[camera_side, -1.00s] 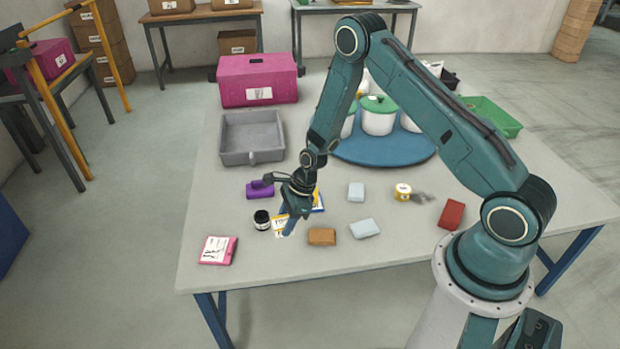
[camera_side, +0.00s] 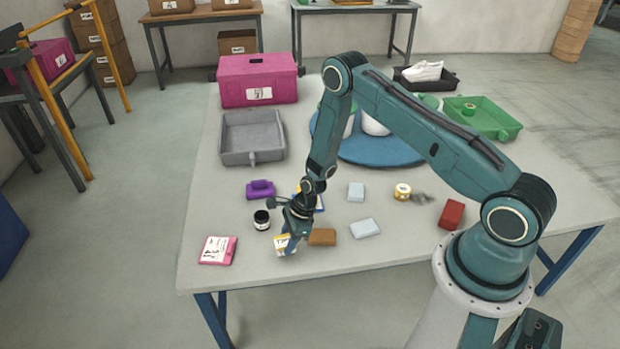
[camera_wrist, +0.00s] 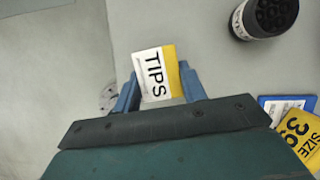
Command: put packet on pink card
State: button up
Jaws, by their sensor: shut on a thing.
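The packet (camera_side: 284,245) is small, white and yellow. In the wrist view the packet (camera_wrist: 154,74) reads "TIPS" and sits between the two blue fingers. My gripper (camera_side: 290,240) is shut on it; the wrist view also shows my gripper (camera_wrist: 160,88). How high the packet is above the table is hard to tell. The pink card (camera_side: 217,250) lies at the front left of the table, left of my gripper and apart from it. It has a white label with dark marks. The pink card does not show clearly in the wrist view.
A dark jar (camera_side: 262,220) stands just behind my gripper; it also shows in the wrist view (camera_wrist: 264,14). A brown block (camera_side: 322,237) lies close on the right. A purple thing (camera_side: 260,190) and a grey tray (camera_side: 252,158) are farther back. The table between packet and pink card looks clear.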

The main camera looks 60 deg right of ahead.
jog(key=shift+f, duration=1.1)
jog(key=shift+f, duration=0.1)
jog(key=o, duration=1)
jog(key=v, duration=1.3)
jog(key=shift+d+r, duration=0.15)
jog(key=shift+r, duration=0.2)
jog(key=shift+w, duration=0.1)
